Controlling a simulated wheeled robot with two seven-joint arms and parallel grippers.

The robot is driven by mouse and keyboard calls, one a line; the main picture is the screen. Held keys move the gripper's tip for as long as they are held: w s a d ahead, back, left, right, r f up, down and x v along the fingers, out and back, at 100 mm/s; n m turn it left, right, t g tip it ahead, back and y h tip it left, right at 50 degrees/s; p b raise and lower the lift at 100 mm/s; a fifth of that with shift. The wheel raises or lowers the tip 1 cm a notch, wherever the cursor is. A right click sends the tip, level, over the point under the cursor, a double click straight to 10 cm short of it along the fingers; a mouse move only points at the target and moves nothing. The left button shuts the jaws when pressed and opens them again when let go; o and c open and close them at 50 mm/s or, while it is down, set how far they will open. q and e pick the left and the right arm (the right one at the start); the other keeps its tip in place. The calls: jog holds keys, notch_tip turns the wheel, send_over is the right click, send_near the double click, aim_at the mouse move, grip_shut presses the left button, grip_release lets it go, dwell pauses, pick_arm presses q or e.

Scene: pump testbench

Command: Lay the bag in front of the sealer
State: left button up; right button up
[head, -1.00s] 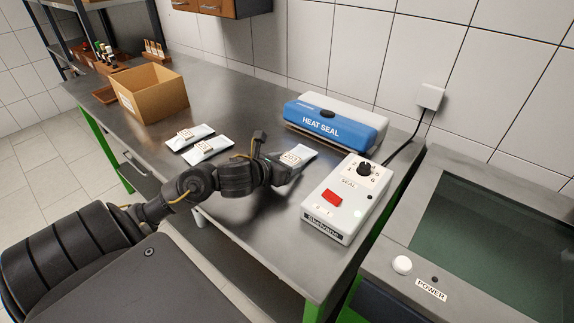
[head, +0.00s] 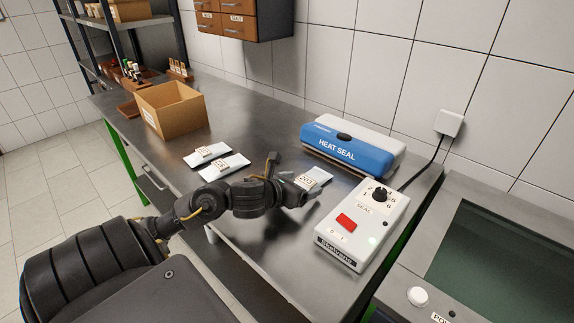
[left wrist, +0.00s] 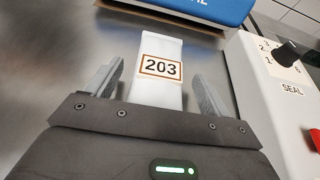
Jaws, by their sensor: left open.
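A white bag labelled 203 (head: 314,177) lies flat on the steel bench in front of the blue and white heat sealer (head: 351,149). In the left wrist view the bag (left wrist: 159,88) lies between the two fingers of my left gripper (left wrist: 160,90), with a gap on each side. My left gripper (head: 296,188) is open, low over the bench at the bag's near end. The sealer's blue edge (left wrist: 215,8) shows just beyond the bag in the left wrist view. My right gripper is not in view.
Two more white labelled bags (head: 224,167) lie to the left. A cardboard box (head: 171,109) stands further back. The sealer's control box (head: 362,224), with a red switch and a knob, stands close to the right of my gripper.

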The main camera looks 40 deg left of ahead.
pick_arm(q)
jog(key=p+v, duration=0.1)
jog(key=v, duration=0.5)
jog(key=shift+r, duration=0.15)
jog(key=p+v, duration=0.4)
jog(key=p, duration=0.1)
jog(key=shift+s+d+r+p, duration=0.1)
jog(key=shift+s+r+p, duration=0.05)
jog(key=shift+p, duration=0.15)
jog(key=shift+s+p, duration=0.4)
jog(key=shift+s, duration=0.05)
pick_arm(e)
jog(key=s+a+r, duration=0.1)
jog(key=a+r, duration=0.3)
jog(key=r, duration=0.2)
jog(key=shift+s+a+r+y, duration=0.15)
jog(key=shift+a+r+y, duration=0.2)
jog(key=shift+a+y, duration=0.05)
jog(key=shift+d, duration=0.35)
